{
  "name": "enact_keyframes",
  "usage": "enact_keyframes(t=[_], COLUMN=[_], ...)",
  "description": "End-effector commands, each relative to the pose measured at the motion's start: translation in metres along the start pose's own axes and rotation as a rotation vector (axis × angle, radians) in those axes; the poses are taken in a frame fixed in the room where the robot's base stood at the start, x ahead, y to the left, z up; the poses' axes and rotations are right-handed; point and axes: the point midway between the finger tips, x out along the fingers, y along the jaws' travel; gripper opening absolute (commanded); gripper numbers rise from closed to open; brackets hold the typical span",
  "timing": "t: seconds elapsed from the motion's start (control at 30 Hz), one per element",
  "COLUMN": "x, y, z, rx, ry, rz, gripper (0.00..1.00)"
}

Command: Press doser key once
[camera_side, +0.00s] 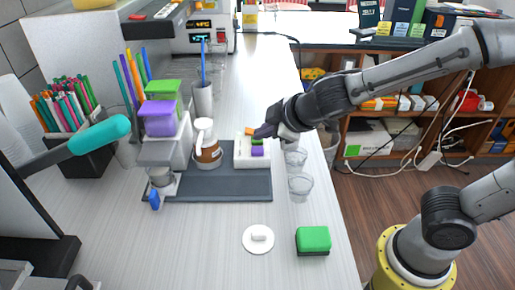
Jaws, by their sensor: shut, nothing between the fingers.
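A white key box (243,161) stands at the right end of the dark grey tray (225,190). It carries an orange key (249,131), a green key (257,142) and a purple key (257,151). My gripper (263,132) reaches in from the right, shut and empty. Its dark fingertips are at the keys, beside the orange one and just above the green one in the picture. Whether they touch a key cannot be told. The grey doser (165,152) with purple (160,124) and green (163,90) containers stands at the tray's left.
A white and brown jug (207,150) stands between doser and key box. Clear cups (301,186) stand right of the tray. A white lidded disc (258,238) and a green sponge (313,238) lie in front.

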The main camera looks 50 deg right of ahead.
Motion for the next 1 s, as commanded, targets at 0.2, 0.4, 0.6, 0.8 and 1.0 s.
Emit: enact_keyframes(t=[0.2, 0.4, 0.6, 0.8, 1.0], x=[-0.014, -0.025, -0.027, -0.027, -0.027], y=[0.01, 0.018, 0.019, 0.019, 0.019], z=[-0.01, -0.018, -0.019, -0.019, -0.019], rx=[0.001, 0.001, 0.0, 0.0, 0.0], ry=[0.001, 0.0, -0.001, -0.001, 0.0], rz=[0.0, -0.001, -0.002, -0.001, -0.001], gripper=[0.0, 0.0, 0.0, 0.0, 0.0])
